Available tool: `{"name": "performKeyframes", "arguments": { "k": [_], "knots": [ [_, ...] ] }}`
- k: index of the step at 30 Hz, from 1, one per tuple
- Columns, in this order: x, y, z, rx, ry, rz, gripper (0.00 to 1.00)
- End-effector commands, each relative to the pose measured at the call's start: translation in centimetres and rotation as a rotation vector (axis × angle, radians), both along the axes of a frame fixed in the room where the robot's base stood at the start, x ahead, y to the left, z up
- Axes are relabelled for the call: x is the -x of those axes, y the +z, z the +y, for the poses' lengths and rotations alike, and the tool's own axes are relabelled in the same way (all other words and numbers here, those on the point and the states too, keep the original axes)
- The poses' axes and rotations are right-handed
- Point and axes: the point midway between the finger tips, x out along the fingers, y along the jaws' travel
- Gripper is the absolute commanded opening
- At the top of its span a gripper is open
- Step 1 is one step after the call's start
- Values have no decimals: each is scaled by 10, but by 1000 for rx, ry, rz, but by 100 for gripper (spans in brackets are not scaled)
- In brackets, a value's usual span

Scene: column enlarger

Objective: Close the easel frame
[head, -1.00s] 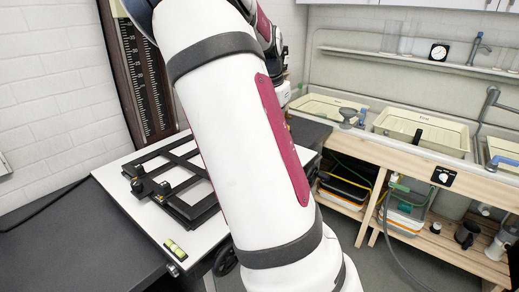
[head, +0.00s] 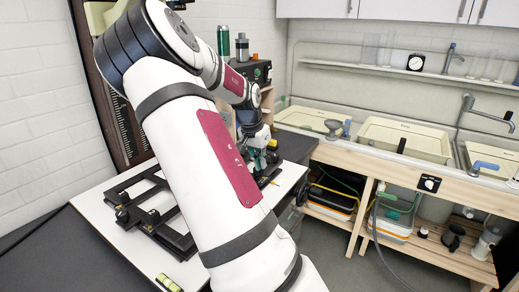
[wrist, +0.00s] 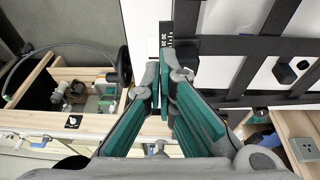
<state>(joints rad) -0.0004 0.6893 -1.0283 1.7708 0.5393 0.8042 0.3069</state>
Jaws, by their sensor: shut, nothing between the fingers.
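The easel frame (head: 150,212) is a black grid of flat bars on the white baseboard (head: 97,210) in the head view. My arm hides its right part, and I cannot tell how far it is open. In the wrist view, black bars of the frame (wrist: 238,46) cross the upper right over the white board. My gripper (wrist: 163,72), with teal finger pads, is shut and empty, its tips just left of the bars. In the head view my gripper (head: 262,165) is over the board's right end, partly hidden by my arm.
A small yellow-green level (head: 168,283) lies near the board's front edge. The enlarger column with a scale (head: 122,125) stands behind the board. Cream sink trays (head: 404,138) sit on a wooden bench at right. Grey floor lies between bench and board.

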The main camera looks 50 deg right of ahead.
Motion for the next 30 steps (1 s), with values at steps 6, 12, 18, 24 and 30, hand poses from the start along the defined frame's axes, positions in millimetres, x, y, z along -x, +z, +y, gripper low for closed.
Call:
{"name": "performKeyframes", "arguments": {
  "k": [6, 12, 18, 24, 30],
  "knots": [
    [4, -31, -2, -1, -2, 2, 0],
    [4, -43, -1, 0, 0, 1, 0],
    [3, -44, -1, 0, 0, 0, 0],
    [4, -49, -2, -2, -2, 1, 0],
    [6, -85, -2, -3, -3, 0, 0]
  ]
}}
